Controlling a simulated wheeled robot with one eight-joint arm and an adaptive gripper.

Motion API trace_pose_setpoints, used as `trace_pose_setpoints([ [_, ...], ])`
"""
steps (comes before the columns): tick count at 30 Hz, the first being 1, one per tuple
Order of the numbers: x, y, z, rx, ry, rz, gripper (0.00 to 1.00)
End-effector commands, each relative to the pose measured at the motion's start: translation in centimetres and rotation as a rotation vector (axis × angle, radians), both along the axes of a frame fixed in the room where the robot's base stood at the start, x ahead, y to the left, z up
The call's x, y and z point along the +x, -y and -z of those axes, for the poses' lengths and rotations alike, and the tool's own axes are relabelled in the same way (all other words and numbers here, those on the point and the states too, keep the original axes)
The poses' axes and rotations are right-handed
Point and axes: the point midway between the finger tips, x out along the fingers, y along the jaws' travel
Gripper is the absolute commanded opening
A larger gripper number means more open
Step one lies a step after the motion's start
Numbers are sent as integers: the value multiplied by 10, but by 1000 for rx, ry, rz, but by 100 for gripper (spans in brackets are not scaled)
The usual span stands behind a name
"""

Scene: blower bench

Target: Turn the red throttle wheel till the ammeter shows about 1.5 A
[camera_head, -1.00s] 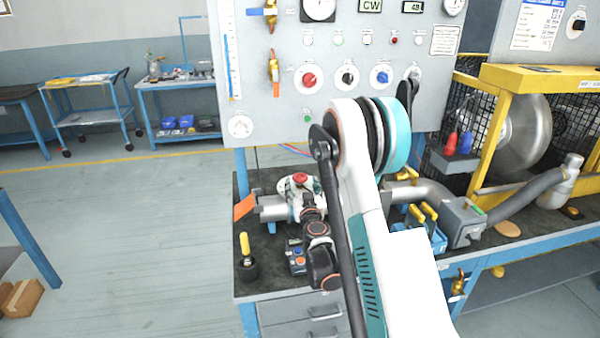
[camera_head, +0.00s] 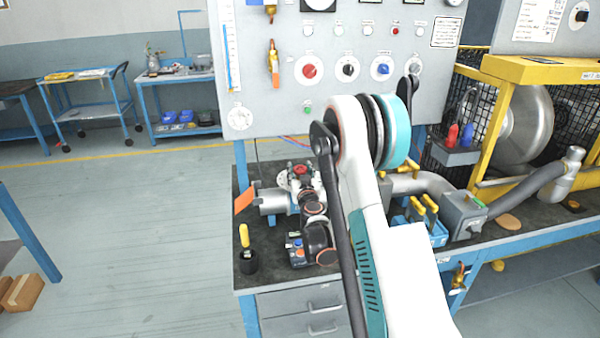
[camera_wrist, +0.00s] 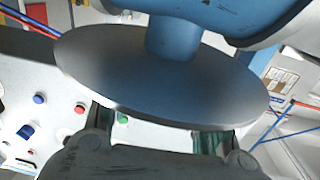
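The red throttle wheel (camera_head: 301,170) sits on top of the pale valve on the pipe (camera_head: 272,201) at the left of the bench. My gripper (camera_head: 302,182) is at the valve, close to the wheel, small and partly hidden by my wrist. In the wrist view my gripper's two fingers (camera_wrist: 155,134) stand apart. A large grey disc with a blue stem (camera_wrist: 160,75) covers the area by their tips, and the wheel is not visible there. I cannot tell whether the fingers touch the wheel. The meters are cut off at the top of the panel (camera_head: 262,110), so no ammeter reading shows.
An orange tag (camera_head: 244,200) hangs at the pipe's left end. A yellow-handled tool in a black holder (camera_head: 248,255) and a small button box (camera_head: 296,250) stand in front. Yellow-handled blue parts (camera_head: 422,218) and a grey pipe box (camera_head: 465,215) lie to the right.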

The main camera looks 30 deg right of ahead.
Motion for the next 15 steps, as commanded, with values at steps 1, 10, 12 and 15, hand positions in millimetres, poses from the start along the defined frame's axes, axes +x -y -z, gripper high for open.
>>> trace_pose_setpoints([
  [1, 0, 0, 0, 0, 0, 0, 21],
  [10, 2, -2, 1, 0, 0, 116, 21],
  [12, 2, -2, 1, 0, 0, 167, 21],
  [15, 3, -2, 1, 0, 0, 240, 21],
])
